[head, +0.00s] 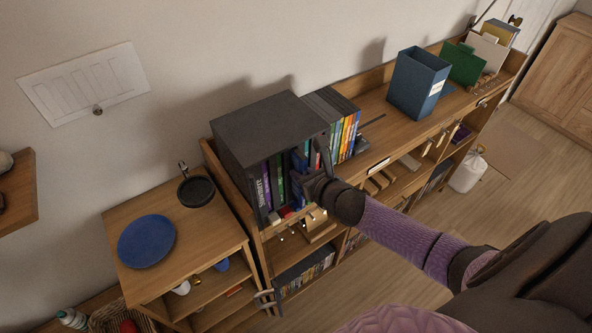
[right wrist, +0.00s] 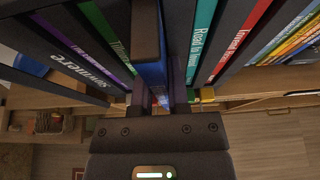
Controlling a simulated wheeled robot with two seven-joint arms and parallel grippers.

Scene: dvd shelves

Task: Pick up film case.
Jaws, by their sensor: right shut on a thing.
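A black open-fronted case box (head: 262,130) stands on the wooden shelf unit and holds upright film cases. In the right wrist view, a blue film case (right wrist: 152,72) with a dark top edge stands between my right gripper's fingers (right wrist: 161,92). The gripper is shut on it. In the head view my right gripper (head: 305,165) is at the box's front opening and hides much of the case. Beside it in the wrist view are a purple-labelled case (right wrist: 80,55), a green one (right wrist: 108,35), a teal one (right wrist: 201,38) and a red one (right wrist: 238,42). My left gripper is not in view.
Grey and coloured cases (head: 345,130) stand right of the box. A blue magazine holder (head: 418,82) is further right on the shelf top. A blue plate (head: 147,241) and a black pan (head: 196,191) rest on the lower cabinet at left. The floor in front is mostly clear.

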